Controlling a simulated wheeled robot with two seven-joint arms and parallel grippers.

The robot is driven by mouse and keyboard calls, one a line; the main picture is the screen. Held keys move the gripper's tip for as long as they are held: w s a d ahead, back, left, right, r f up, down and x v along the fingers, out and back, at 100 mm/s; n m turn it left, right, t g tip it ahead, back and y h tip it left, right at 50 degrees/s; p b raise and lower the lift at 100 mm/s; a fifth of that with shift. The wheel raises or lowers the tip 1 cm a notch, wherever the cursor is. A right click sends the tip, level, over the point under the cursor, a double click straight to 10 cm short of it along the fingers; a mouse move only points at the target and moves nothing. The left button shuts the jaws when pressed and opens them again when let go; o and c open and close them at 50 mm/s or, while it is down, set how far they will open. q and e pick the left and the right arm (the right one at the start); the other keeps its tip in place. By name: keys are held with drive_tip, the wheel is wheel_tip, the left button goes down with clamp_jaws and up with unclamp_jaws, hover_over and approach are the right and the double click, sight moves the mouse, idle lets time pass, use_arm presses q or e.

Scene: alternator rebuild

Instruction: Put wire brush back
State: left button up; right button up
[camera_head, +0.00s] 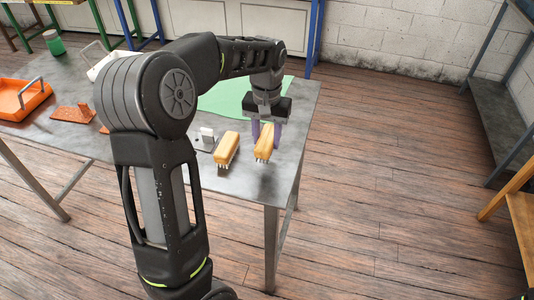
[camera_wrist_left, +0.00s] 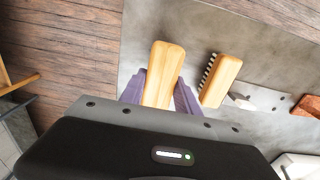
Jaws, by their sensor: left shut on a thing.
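My left gripper (camera_head: 266,135) points down over the right end of the metal table. Its purple fingers are shut on a wire brush (camera_head: 264,147) with a yellow wooden back and pale bristles below. In the left wrist view the held wire brush (camera_wrist_left: 161,75) lies between the two fingers (camera_wrist_left: 160,95). The frames do not clearly show whether its bristles touch the table. My right gripper is not in view.
The grey metal table (camera_head: 262,187) has its front right corner near the brushes. A small metal bracket (camera_head: 205,140) stands left of them. A green mat (camera_head: 225,98) lies behind. An orange tray (camera_head: 22,99) and rust-coloured parts (camera_head: 72,112) are at the left. Open floor lies right.

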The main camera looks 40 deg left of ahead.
sight(267, 137)
use_arm(q)
drive_tip(key=shift+f, duration=0.95)
drive_tip(key=shift+f+p, duration=0.3)
drive_tip(key=shift+f, duration=1.6)
drive_tip(key=shift+f, duration=0.2)
drive_tip(key=o, duration=1.2)
wheel_tip(267, 137, up, 12)
drive_tip(key=shift+r+b, duration=0.25)
drive_tip(key=shift+b, duration=0.2)
